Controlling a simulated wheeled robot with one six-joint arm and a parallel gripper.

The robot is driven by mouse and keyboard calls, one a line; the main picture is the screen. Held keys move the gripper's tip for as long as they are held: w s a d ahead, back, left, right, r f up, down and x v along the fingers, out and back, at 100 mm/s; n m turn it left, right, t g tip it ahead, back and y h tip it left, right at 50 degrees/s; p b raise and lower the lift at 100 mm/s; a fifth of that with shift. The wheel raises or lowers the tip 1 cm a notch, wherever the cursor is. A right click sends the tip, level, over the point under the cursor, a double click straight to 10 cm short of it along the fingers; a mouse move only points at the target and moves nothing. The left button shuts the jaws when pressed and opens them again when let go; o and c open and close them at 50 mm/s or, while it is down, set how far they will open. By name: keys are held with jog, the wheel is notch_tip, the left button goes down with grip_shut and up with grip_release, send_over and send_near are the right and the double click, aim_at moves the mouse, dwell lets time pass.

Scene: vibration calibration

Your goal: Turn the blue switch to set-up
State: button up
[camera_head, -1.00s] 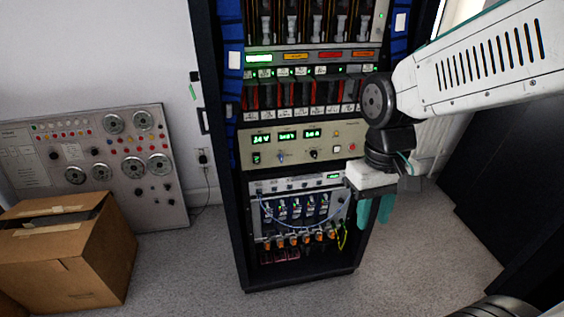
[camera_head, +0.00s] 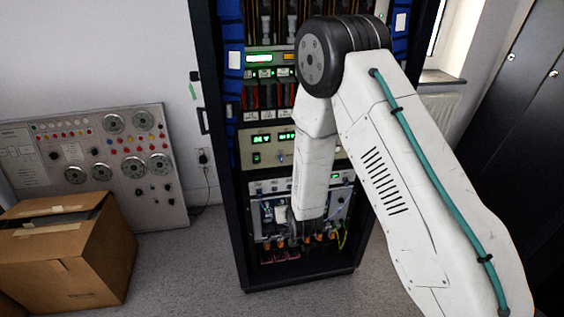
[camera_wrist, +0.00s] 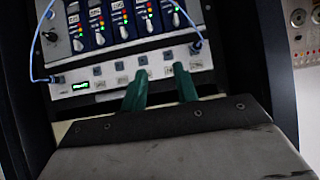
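A small bluish knob (camera_head: 281,157) shows on the beige instrument panel (camera_head: 262,168) of the rack, just left of my forearm in the head view. I cannot tell for sure that it is the blue switch. In the wrist view, my gripper (camera_wrist: 160,78) has two green fingers standing apart with nothing between them. They point at a silver panel (camera_wrist: 110,85) with a row of small dark blue-grey squares (camera_wrist: 143,60) and a green display (camera_wrist: 80,86). In the head view my fingers are hidden, and my arm covers the right part of the beige panel.
The black rack (camera_head: 218,200) stands upright on grey carpet. Thin blue cables (camera_wrist: 36,60) loop from the silver panel near my fingers. A cardboard box (camera_head: 75,265) and a gauge panel (camera_head: 150,195) stand at the left. The floor before the rack is clear.

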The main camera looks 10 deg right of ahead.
jog(key=w+r+t, duration=0.4)
jog(key=r, duration=0.1)
jog(key=t, duration=0.3)
send_near(281, 159)
jog(key=w, duration=0.9)
jog(key=shift+w+f+h, duration=0.25)
jog(key=shift+f+h, duration=0.05)
grip_shut()
